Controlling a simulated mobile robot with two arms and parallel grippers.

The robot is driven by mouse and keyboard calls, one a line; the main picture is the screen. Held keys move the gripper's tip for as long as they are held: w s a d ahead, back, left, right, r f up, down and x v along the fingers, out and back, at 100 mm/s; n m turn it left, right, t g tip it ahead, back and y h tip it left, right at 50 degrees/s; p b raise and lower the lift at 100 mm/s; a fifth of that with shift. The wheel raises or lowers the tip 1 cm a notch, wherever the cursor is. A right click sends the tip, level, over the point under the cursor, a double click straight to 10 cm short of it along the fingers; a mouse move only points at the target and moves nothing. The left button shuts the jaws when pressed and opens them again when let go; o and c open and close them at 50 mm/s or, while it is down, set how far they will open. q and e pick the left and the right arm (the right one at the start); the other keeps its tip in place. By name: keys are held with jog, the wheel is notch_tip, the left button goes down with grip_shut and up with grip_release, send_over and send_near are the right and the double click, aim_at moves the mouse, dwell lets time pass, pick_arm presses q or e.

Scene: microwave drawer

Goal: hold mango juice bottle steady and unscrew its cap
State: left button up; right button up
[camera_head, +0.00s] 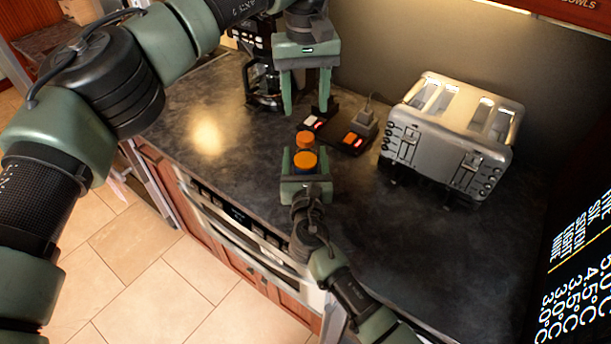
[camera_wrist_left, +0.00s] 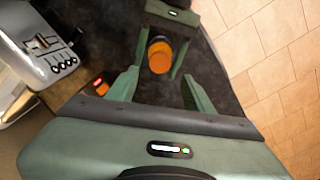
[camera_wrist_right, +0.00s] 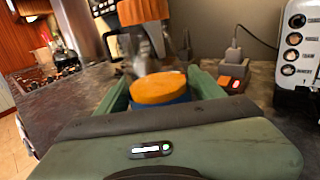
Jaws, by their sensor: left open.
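My left gripper (camera_head: 306,108) points down, open and empty, beyond and above both. Lower parts of the bottles are hidden.
A silver toaster (camera_head: 450,135) stands to the right, and a coffee maker (camera_head: 262,85) stands at the back left. A dark device with lit red switches (camera_head: 350,138) lies just behind the bottles. The counter (camera_head: 205,125) is clear at left.

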aim_at(305, 136)
grip_shut()
pick_arm(q)
jog(key=m, duration=0.4)
jog(key=shift+f, duration=4)
